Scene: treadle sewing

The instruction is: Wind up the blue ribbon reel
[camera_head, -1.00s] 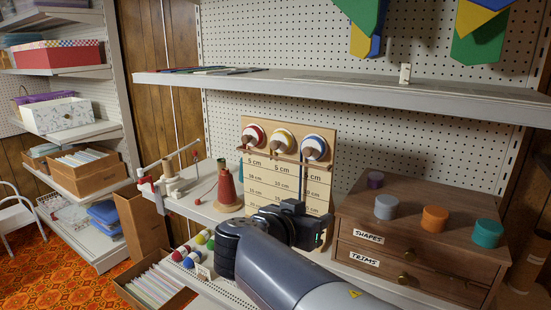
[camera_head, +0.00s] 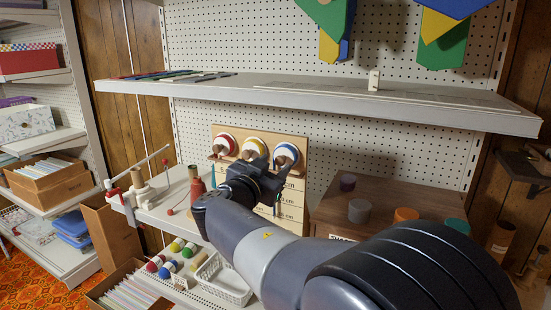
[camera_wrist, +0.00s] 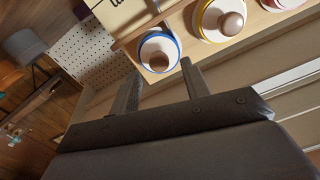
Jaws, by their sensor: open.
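The blue ribbon reel (camera_head: 293,150) is a white disc with a blue rim and a brown knob, the rightmost of three reels on an upright wooden board (camera_head: 295,211). In the wrist view the blue reel (camera_wrist: 172,46) is just beyond the fingertips, with its knob (camera_wrist: 158,61) between their lines. My gripper (camera_head: 266,165) is in front of the board near the blue reel and covers part of it. In the wrist view my gripper (camera_wrist: 160,70) has its two fingers apart with nothing between them. I cannot tell whether a finger touches the reel.
The red-rimmed reel (camera_head: 225,139) and yellow-rimmed reel (camera_head: 254,144) are close on the left. A shelf (camera_head: 320,98) runs above the board. A wooden drawer cabinet (camera_head: 380,196) with colored round lids is on the right.

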